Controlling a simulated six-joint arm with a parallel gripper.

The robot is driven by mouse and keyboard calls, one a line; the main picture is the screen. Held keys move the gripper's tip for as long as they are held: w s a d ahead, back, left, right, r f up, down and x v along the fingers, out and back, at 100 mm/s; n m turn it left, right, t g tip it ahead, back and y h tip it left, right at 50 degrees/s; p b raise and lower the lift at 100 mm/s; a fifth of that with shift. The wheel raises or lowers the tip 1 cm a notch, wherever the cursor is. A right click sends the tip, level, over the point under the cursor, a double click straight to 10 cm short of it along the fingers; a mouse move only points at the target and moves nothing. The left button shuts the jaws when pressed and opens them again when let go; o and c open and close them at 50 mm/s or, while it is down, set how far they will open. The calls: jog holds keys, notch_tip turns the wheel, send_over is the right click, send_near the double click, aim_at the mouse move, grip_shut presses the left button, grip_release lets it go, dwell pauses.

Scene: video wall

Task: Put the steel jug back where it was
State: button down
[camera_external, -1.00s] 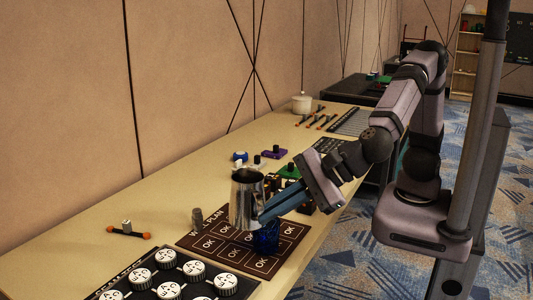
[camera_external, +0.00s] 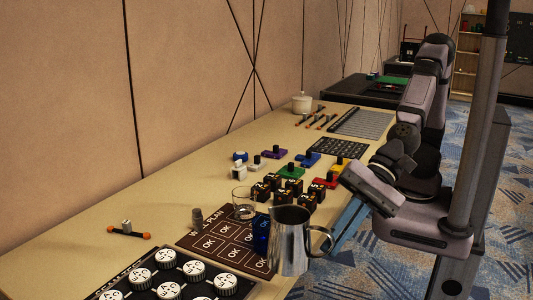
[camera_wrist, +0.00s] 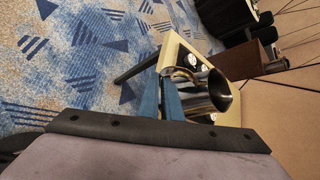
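The steel jug (camera_external: 289,243) is upright in the external view, at the front edge of the table and overlapping the dark plan mat's edge. Its handle is on the right, towards my gripper (camera_external: 335,243). My gripper's blue fingers are close together on the handle, and the jug appears held clear of the table. In the wrist view the jug (camera_wrist: 208,95) shows at the tips of my gripper (camera_wrist: 168,82), its open mouth facing right. The exact contact at the handle is partly hidden.
A clear glass (camera_external: 243,203) and a dark blue glass (camera_external: 262,233) stand on or beside the plan mat (camera_external: 210,243), close to the jug. Black numbered blocks (camera_external: 290,190) are behind. A board with round white pieces (camera_external: 194,270) lies in front left. The left table top is mostly clear.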

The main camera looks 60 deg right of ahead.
jog(key=w, duration=0.4)
jog(key=w+m+t+p, duration=0.1)
jog(key=w, duration=0.3)
jog(key=w+m+h, duration=0.1)
jog(key=w, duration=0.3)
jog(key=shift+w+a+r+t, duration=0.2)
jog(key=shift+w+r+t, duration=0.05)
jog(key=shift+r+t, duration=0.1)
jog(key=w+d+m+t+h+p, duration=0.15)
jog(key=w+d, duration=0.25)
jog(key=w, duration=0.5)
jog(key=w+d+m+p, duration=0.15)
jog(key=w+d, duration=0.25)
jog(key=w, duration=0.5)
jog(key=w+d+m+t+h, duration=0.15)
jog(key=w+d, duration=0.25)
jog(key=w, duration=0.6)
jog(key=w+d+f+m+t+h+p, duration=0.1)
jog(key=w+d+m+p, duration=0.15)
jog(key=w+d, duration=0.9)
notch_tip(320, 180, down, 7)
jog(key=s+d+b, duration=0.1)
jog(key=b, duration=0.5)
jog(key=shift+d+r, duration=0.15)
jog(key=shift+d, duration=0.1)
jog(key=shift+s, duration=0.1)
jog(key=shift+f+b, duration=1.65)
jog(key=shift+f, duration=0.25)
jog(key=shift+f, duration=0.1)
